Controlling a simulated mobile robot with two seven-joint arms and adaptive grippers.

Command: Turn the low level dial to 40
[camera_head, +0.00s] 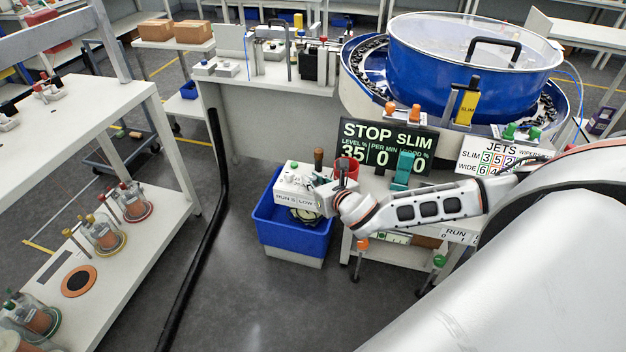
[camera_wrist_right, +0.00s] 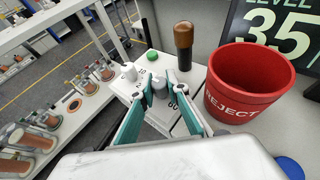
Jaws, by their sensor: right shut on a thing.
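A white control box (camera_head: 290,185) with "RUN S LOW" lettering on its front stands at the workbench edge. In the right wrist view, a grey dial (camera_wrist_right: 160,88) sits on this box with printed marks beside it, one looking like 60. My right gripper (camera_wrist_right: 162,92) is shut on the grey dial, its teal fingers on either side. In the head view my right gripper (camera_head: 324,188) is at the box's right end and hides the dial there. The dial's exact setting cannot be read. The sign (camera_head: 385,145) reads STOP SLIM, level 35. My left gripper is not in view.
A red REJECT cup (camera_wrist_right: 250,82) stands close to the right of the gripper. A brown-topped post (camera_wrist_right: 183,40), a white knob (camera_wrist_right: 130,72) and a green button (camera_wrist_right: 153,56) are near the dial. A blue bin (camera_head: 290,232) stands below the box.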

